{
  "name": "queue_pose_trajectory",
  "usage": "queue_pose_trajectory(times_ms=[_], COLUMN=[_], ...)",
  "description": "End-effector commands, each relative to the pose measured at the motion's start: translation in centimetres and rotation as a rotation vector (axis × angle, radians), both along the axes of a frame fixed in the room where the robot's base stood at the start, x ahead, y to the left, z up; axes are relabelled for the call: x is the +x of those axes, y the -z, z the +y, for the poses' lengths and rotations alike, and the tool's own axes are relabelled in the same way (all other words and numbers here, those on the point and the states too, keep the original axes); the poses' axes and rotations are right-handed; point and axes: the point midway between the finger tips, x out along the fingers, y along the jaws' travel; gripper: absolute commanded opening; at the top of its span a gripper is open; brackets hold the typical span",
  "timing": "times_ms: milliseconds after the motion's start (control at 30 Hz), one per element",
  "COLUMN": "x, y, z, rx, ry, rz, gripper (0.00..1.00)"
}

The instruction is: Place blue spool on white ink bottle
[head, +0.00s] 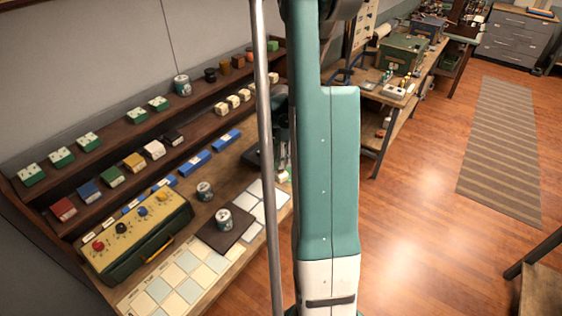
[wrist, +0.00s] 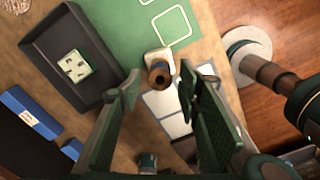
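My gripper (wrist: 158,88) is open in the wrist view, with its two dark green fingers well apart. A small white item with a brown cylindrical top (wrist: 158,72) shows between and beyond the fingertips. I cannot tell whether it is the white ink bottle, and nothing appears gripped. In the head view, a white block-like item (head: 154,150) stands in the row of coloured ones on the lower shelf. A small blue round piece (head: 143,211) sits on the yellow-topped case (head: 128,238). I cannot tell whether it is the blue spool. My arm hides part of the bench.
A dark tray (wrist: 52,38) holds a green-and-white box (wrist: 75,67) beside a green mat (wrist: 124,26). Blue boxes (wrist: 30,112) lie at the left. Tins (head: 205,191) stand on the bench, one on a dark square (head: 212,240). Pale tiles (head: 172,275) line the front edge.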

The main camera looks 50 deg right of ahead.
Motion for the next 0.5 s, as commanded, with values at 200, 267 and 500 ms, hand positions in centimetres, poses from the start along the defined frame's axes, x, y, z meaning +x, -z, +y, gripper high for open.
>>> queue_pose_trajectory(times_ms=[200,267,500], x=[-0.1,-0.1,-0.1], y=[-2.8,-3.6,-6.8], z=[0.0,0.1,0.1], rx=[0.0,0.0,0.0], ry=[0.0,0.0,0.0], rz=[0.0,0.0,0.0], gripper=[0.34,0.34,0.34])
